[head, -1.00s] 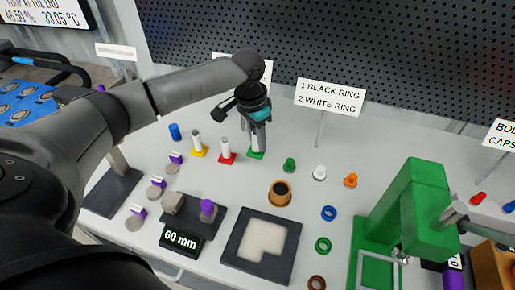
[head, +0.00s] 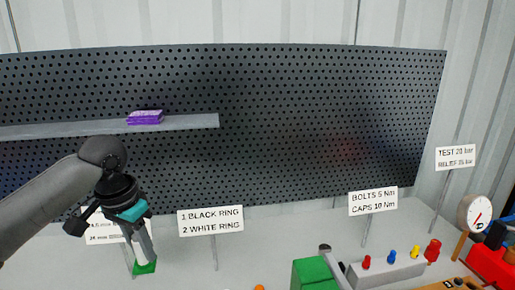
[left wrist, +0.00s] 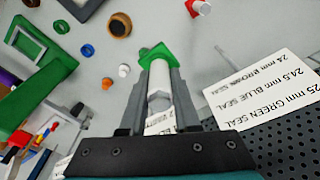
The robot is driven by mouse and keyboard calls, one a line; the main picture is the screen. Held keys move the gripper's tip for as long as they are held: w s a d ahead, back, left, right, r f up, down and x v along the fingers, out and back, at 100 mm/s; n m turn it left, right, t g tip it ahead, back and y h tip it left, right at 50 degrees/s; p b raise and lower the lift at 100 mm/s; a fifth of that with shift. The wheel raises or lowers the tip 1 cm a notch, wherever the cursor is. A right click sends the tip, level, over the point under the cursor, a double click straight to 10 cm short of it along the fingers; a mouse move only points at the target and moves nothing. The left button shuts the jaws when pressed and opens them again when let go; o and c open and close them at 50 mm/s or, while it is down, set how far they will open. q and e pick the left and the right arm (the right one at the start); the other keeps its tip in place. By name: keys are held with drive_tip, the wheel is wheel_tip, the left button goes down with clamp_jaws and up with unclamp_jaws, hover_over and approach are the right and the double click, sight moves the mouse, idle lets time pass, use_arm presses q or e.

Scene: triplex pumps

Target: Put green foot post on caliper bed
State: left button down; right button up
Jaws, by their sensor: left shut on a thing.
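My left gripper (head: 140,238) is shut on the green foot post (head: 145,266), a pale upright post with a green base. In the left wrist view the post (left wrist: 158,82) lies between the two grey fingers, with its green foot (left wrist: 157,54) beyond the fingertips. I cannot tell for sure whether the foot touches the table. The caliper bed is outside both current views. My right gripper is not in view.
A green press (left wrist: 40,75) stands at the left of the wrist view, near a wooden cup (left wrist: 120,25) and small rings and plugs. A red foot post (left wrist: 198,8) is near the top. Sign cards (head: 210,221) stand before the pegboard (head: 270,120).

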use_arm(q)
drive_tip(key=s+d+f+n+b, duration=0.3)
drive_tip(key=s+d, duration=0.7)
drive_tip(key=s, duration=0.1)
drive_tip(key=shift+d+f+n, duration=0.2)
drive_tip(key=shift+f+n, duration=0.1)
drive_tip(key=shift+f, duration=0.1)
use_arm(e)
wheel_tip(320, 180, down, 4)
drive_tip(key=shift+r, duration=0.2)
use_arm(q)
drive_tip(key=shift+w, duration=0.1)
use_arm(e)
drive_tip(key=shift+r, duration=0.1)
